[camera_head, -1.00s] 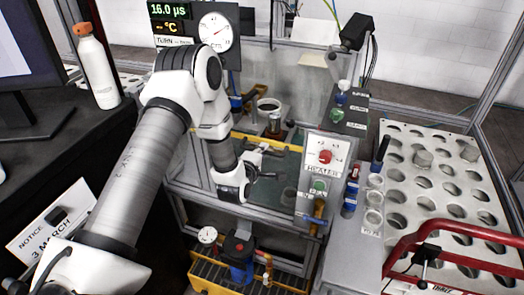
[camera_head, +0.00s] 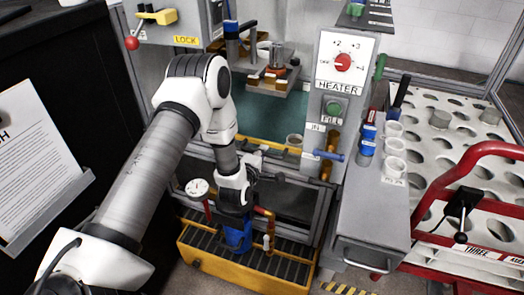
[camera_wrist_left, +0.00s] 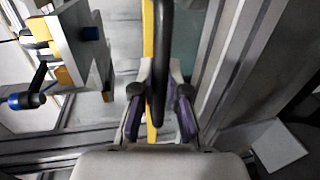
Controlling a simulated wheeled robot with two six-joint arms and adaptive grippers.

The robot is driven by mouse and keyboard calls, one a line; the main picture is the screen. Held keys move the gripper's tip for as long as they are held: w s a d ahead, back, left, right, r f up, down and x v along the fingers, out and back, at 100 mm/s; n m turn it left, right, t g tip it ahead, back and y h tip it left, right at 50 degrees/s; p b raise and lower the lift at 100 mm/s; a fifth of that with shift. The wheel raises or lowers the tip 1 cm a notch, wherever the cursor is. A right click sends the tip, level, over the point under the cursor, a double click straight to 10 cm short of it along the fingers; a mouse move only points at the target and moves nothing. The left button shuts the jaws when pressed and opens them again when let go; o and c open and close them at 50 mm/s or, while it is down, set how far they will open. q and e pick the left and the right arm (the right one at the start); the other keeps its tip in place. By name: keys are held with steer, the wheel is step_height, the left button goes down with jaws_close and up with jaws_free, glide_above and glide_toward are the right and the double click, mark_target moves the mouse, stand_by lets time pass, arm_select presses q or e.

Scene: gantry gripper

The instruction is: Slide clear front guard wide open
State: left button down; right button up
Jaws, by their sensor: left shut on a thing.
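The clear front guard is hard to make out; a yellow strip (camera_head: 268,145) runs across the machine's front opening, below the teal work surface (camera_head: 262,118). My left gripper (camera_head: 258,178) is low at the front of the opening, just above the blue filter bowl (camera_head: 238,236). In the left wrist view, the left gripper (camera_wrist_left: 159,100) is shut around a dark bar handle (camera_wrist_left: 161,50), one finger on each side. The yellow strip shows behind the handle there. The wrist hides part of the guard's lower area. My right gripper is out of view.
A heater panel (camera_head: 343,62) with a red knob stands right of the opening. A yellow grated tray (camera_head: 205,262) and a pressure gauge (camera_head: 198,188) sit below. A red-handled cart (camera_head: 480,160) and a perforated rack (camera_head: 432,165) are at the right.

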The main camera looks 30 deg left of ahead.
arm_select(q)
steer(key=shift+f, duration=0.7)
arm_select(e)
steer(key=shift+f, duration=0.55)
arm_select(q)
steer(key=c, duration=1.2)
jaws_free()
steer(key=shift+r, duration=0.1)
steer(key=shift+s, duration=0.1)
steer(key=v, duration=1.2)
